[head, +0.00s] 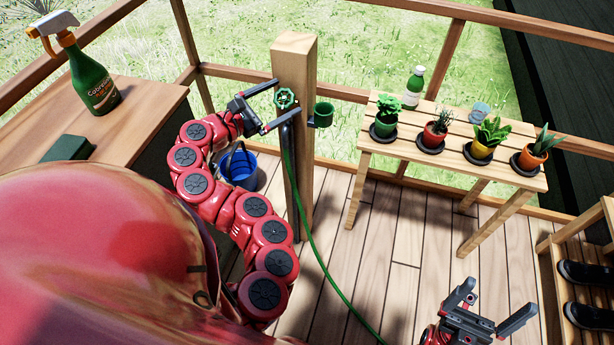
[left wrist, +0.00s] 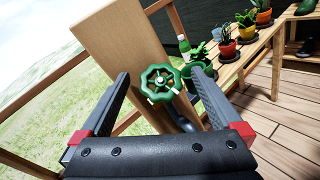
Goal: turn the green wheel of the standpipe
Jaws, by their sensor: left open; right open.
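The green wheel (head: 285,98) sits on the near face of the wooden standpipe post (head: 295,62) in the head view. In the left wrist view the wheel (left wrist: 160,83) lies between my open fingers, a little beyond them, with the post (left wrist: 115,45) behind it. My left gripper (head: 269,107) is open around the wheel's sides, and I cannot tell whether a finger touches it. A green hose (head: 303,215) runs down from below the wheel to the deck. My right gripper (head: 496,312) is open and empty, low at the right, away from the post.
A green cup (head: 323,114) hangs on the post's right side. A blue bucket (head: 238,170) stands behind my left arm. A slatted bench (head: 390,147) with several potted plants stands right. A cabinet (head: 150,105) with a spray bottle (head: 92,82) is left. Deck boards between are mostly clear.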

